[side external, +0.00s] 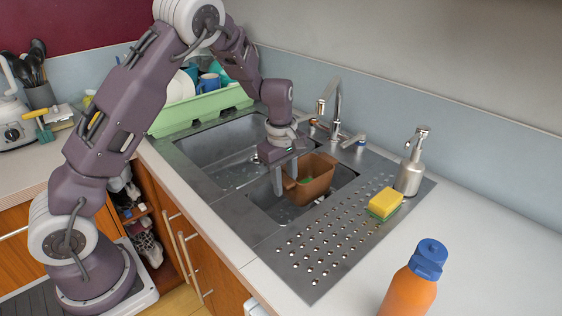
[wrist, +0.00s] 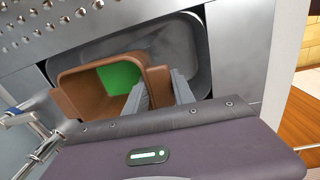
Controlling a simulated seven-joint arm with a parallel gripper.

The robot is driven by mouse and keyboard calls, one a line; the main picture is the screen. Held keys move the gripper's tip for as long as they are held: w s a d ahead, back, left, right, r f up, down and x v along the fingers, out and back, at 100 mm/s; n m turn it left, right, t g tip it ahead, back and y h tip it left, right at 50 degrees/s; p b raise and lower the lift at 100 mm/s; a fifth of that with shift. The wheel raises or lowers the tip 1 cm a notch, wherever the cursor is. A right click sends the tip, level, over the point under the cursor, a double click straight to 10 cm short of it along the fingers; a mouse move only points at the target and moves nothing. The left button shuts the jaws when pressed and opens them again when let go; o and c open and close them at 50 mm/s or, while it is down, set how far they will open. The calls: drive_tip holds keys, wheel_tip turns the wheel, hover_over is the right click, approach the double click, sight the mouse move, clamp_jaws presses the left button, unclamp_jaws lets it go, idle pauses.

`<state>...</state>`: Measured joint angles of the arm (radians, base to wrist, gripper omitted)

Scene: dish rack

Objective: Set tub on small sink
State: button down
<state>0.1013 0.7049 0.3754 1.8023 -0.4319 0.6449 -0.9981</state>
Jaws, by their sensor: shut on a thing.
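The brown tub (side external: 312,180) is at the small sink (side external: 262,196), the right-hand and smaller basin in the side external view. The tub looks upright, and its green inside bottom shows in the wrist view, where the tub (wrist: 90,95) sits over part of the basin (wrist: 175,45). My gripper (side external: 285,180) points down at the tub's left side. In the wrist view its fingers (wrist: 160,92) are shut on the tub's near wall or rim. I cannot tell whether the tub's underside touches the sink bottom.
The large basin (side external: 222,150) is to the left, with a green dish rack (side external: 200,108) behind it. The tap (side external: 335,105) stands behind the small sink. A yellow sponge (side external: 385,202), a soap dispenser (side external: 412,165) and an orange bottle (side external: 410,285) are to the right.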

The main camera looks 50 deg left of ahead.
drive_tip(key=shift+f+n, duration=0.3)
drive_tip(key=shift+f, duration=0.15)
drive_tip(key=shift+d, duration=0.1)
drive_tip(key=shift+f, duration=2.45)
drive_tip(key=shift+f, duration=0.1)
drive_tip(key=shift+f, duration=0.65)
drive_tip(key=shift+f, duration=0.25)
drive_tip(key=c, duration=1)
unclamp_jaws()
drive_tip(key=shift+o, duration=0.2)
